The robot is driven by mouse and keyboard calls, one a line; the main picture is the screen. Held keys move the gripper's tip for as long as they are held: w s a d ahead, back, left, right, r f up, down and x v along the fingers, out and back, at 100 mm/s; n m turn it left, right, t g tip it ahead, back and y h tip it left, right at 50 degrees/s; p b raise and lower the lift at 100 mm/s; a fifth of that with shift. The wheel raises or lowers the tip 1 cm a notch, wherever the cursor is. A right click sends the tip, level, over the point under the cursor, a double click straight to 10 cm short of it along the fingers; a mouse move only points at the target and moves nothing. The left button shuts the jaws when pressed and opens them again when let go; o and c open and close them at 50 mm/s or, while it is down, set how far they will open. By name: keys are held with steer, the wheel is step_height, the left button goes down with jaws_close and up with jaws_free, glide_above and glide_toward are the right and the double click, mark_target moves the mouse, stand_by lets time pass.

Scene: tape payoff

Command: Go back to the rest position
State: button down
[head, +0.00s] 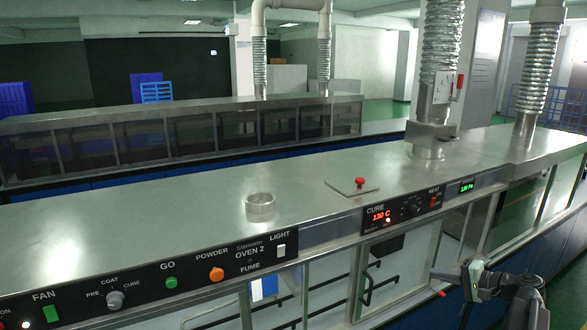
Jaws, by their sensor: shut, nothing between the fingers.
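My gripper (474,278) shows at the lower right, in front of the oven's right end. It is small and dark in this view, with a greenish-grey part on it. Its fingers are shut and hold nothing. It is apart from the ring and the red button on the oven top. Part of my arm (525,297) shows to its right, and the rest is cut off by the lower edge.
A long steel oven (160,225) crosses the view. A clear ring (260,206) and a red button (360,182) are on its top. Its front has control panels and glazed doors with handles. A metal duct (442,45) rises from it. Green floor (566,292) shows at right.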

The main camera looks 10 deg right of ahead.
steer(key=a+f+n+g+h+b, duration=0.1)
steer(key=a+f+n+g+b, duration=0.2)
steer(key=a+f, duration=0.7)
steer(key=a+f+n+g+b, duration=0.25)
steer(key=a+f+g, duration=0.3)
steer(key=a, duration=0.85)
steer(key=s+a+f+n+g+h+b, duration=0.3)
steer(key=s+a+f+n+h, duration=0.2)
steer(key=a, duration=0.8)
steer(key=s+f+h, duration=0.1)
steer(key=s+f, duration=0.2)
steer(key=f, duration=0.1)
steer(key=shift+s+f+h, duration=0.15)
steer(key=shift+f+h, duration=0.05)
steer(key=shift+h, duration=0.2)
steer(key=shift+a, duration=0.1)
